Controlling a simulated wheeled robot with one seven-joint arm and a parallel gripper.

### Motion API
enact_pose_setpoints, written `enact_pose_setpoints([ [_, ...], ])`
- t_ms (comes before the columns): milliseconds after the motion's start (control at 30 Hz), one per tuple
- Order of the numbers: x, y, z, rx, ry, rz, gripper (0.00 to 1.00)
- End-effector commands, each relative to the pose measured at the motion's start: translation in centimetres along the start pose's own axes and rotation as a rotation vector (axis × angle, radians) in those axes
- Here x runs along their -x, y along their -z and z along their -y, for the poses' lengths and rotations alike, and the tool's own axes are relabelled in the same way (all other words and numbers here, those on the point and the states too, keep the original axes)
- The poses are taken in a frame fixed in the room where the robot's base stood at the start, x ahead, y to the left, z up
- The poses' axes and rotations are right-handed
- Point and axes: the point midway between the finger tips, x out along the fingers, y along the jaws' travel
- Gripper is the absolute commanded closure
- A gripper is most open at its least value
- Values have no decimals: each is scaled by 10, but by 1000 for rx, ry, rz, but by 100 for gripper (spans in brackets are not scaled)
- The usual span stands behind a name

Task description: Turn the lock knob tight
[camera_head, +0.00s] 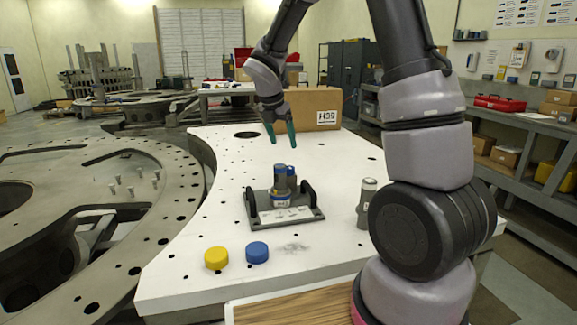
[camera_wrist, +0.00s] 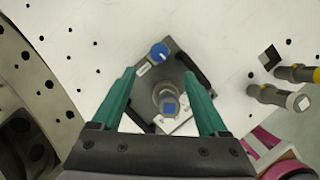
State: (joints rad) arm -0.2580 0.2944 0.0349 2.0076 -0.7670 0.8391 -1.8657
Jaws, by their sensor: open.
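A dark fixture (camera_head: 313,214) with two black upright brackets and a pale label sits on the white table. A grey cylinder (camera_head: 281,187) with a blue band stands upright in it; from above, its top (camera_wrist: 168,103) shows a blue square. A blue knob (camera_wrist: 159,52) with a white mark, likely the lock knob, is at the fixture's edge. In the head view a blue part (camera_head: 291,171) shows partly hidden behind the cylinder. My gripper (camera_head: 280,134) is open and empty, pointing down above and behind the fixture. In the wrist view its green fingers (camera_wrist: 159,76) lie either side of the cylinder and knob.
A yellow cap (camera_head: 216,258) and a blue cap (camera_head: 257,252) lie near the front edge. A grey cylinder (camera_head: 366,203) stands to the right; a yellow-banded one (camera_wrist: 300,73) is beside it. A cardboard box (camera_head: 315,108) stands at the back. The table left of the fixture is clear.

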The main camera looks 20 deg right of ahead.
Motion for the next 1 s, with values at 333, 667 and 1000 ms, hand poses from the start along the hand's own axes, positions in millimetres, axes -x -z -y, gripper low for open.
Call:
enact_pose_setpoints([
  [333,-44,1,-2,31,6,1,23],
  [667,-99,1,-1,26,5,1,23],
  [1000,-111,0,-2,25,3,2,23],
])
